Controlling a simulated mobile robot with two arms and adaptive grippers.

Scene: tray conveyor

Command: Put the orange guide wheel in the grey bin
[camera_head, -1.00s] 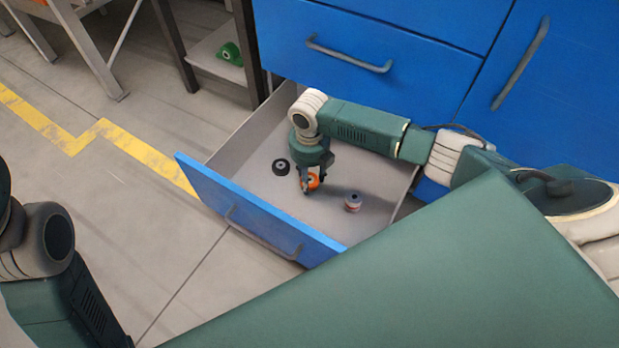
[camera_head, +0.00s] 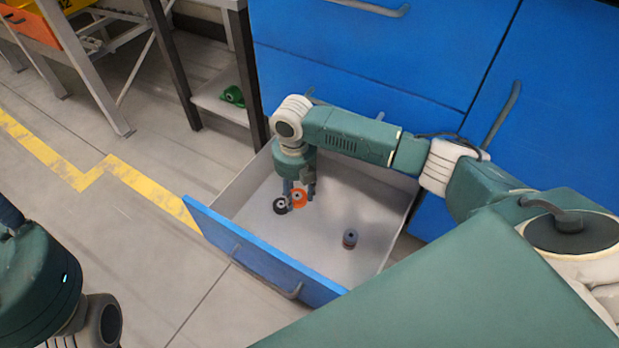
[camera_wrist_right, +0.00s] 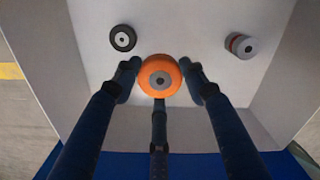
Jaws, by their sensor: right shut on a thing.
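The orange guide wheel (camera_head: 299,198) is in my right gripper (camera_head: 300,192), over the open drawer (camera_head: 243,247). In the right wrist view the orange wheel (camera_wrist_right: 160,76) sits between the dark fingers of my right gripper (camera_wrist_right: 159,78), its hub facing the camera. It appears raised above the drawer floor. I see no grey bin.
A grey-and-red roller (camera_head: 350,238) stands in the drawer; it also shows in the right wrist view (camera_wrist_right: 240,44). Blue cabinet fronts (camera_head: 350,50) rise behind. A green part (camera_head: 232,95) lies on a low shelf. An orange crate (camera_head: 35,22) is at the upper left.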

